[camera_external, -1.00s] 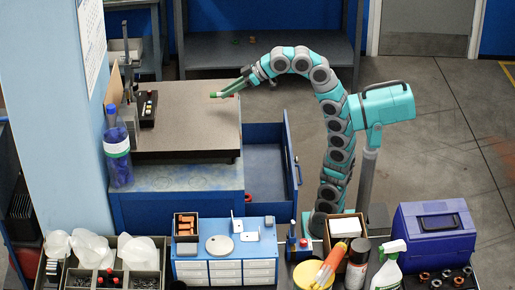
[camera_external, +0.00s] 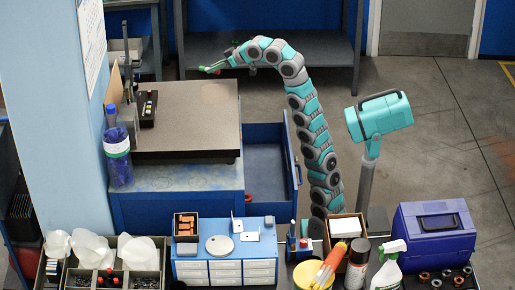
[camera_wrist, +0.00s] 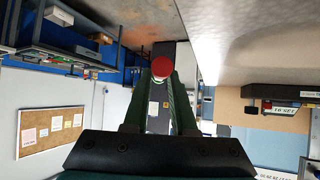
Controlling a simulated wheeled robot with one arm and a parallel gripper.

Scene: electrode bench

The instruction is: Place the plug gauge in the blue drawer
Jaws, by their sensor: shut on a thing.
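The plug gauge (camera_wrist: 162,65) shows as a round red end between my fingertips in the wrist view; the rest of it is hidden along the line of sight. My gripper (camera_external: 211,68) is shut on it. In the external view the gripper is small and points left, above the back part of the granite plate (camera_external: 185,130). The blue drawer (camera_external: 265,160) is pulled open on the right side of the blue bench, below and to the right of my gripper.
A grey shelf unit (camera_external: 270,45) stands behind. A small parts cabinet (camera_external: 225,270) and a crowded bench lie in front. The floor right of the drawer is partly clear.

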